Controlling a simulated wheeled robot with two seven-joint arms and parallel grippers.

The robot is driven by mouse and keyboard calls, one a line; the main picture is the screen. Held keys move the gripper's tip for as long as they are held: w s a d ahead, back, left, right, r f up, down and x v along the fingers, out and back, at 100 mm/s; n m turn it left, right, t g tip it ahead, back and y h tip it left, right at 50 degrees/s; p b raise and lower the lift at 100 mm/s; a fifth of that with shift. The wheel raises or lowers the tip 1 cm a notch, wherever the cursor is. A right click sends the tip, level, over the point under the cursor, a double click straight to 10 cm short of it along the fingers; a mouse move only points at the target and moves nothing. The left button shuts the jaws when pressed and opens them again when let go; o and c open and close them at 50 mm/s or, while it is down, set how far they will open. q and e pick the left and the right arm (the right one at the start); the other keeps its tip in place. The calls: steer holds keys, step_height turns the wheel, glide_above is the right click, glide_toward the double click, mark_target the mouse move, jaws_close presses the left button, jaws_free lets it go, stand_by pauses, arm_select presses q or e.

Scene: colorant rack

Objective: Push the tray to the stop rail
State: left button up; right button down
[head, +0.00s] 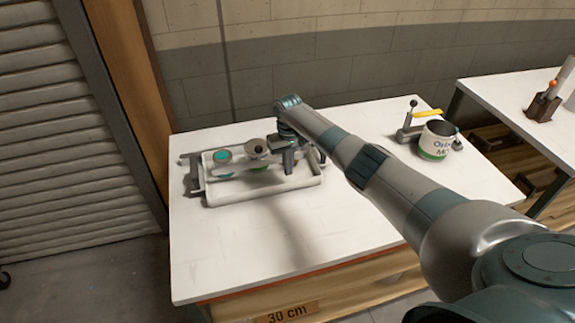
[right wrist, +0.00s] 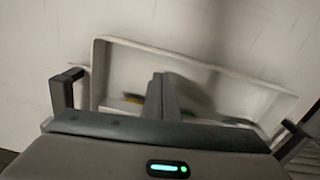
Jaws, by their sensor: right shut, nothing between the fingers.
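The tray (head: 262,193) is pale, shallow and rectangular with a raised rim, and lies on the white table. It holds several small round containers, among them a teal-topped one (head: 222,156). The tray also shows in the right wrist view (right wrist: 205,64). A grey rail-like piece (head: 194,174) stands at the tray's left end; whether they touch is unclear. My right gripper (head: 288,163) is over the right part of the tray, pointing down. Its fingers show together in the right wrist view (right wrist: 165,95), shut and empty. Contact with the tray is hidden. My left gripper is out of view.
A paint can (head: 437,140) stands at the table's back right beside a lever device (head: 408,128) with a yellow part. The white table (head: 300,240) is clear in front of the tray. A second table (head: 505,85) stands at right, a grey shutter (head: 60,140) at left.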

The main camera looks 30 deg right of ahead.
steer(key=shift+w+r, duration=0.1)
steer(key=shift+r, duration=0.5)
step_height(320, 180, up, 8)
steer(key=b, duration=0.2)
steer(key=shift+w+r, duration=0.15)
